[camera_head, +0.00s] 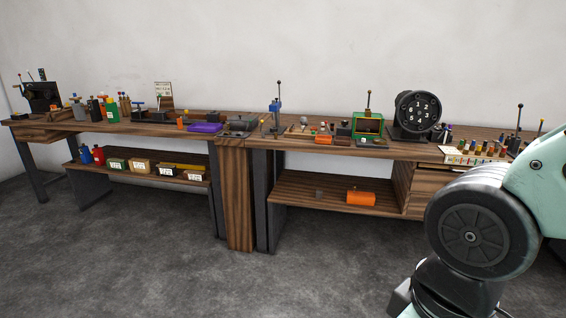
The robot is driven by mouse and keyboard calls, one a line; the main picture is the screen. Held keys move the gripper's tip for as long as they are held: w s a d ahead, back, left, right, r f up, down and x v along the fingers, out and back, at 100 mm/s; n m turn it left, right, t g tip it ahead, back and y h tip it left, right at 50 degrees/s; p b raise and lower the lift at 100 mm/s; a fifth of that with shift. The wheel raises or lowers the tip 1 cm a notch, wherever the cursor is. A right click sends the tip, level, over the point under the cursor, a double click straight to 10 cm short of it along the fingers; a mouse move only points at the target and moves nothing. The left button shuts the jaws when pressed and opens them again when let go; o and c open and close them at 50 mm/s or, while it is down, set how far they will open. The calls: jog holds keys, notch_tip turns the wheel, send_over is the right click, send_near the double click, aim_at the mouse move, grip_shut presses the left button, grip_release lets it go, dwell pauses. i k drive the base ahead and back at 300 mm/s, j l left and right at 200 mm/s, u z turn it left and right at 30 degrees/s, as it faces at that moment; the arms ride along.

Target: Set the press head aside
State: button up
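No part is clearly recognisable as the press head at this distance. A small blue upright press-like tool with a black ball-topped lever (276,118) stands at the left end of the right workbench (350,148). A green-framed box device (368,125) with another upright ball-topped lever stands farther right on the same bench. My arm fills the lower right of the head view, in front of the right bench. My gripper is not in view, so its state is hidden.
The left workbench (60,130) holds bottles, a purple cloth-like item (205,128) and small tools. The grey floor in front is clear.

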aim_at(271, 108)
jog(key=i+u, duration=0.1)
jog(key=i, duration=0.55)
jog(key=i+l+u, duration=0.15)
jog(key=i, duration=0.5)
jog(key=i+l+u, duration=0.1)
jog(key=i, duration=0.55)
jog(key=i+l+u, duration=0.25)
jog(key=i, duration=0.2)
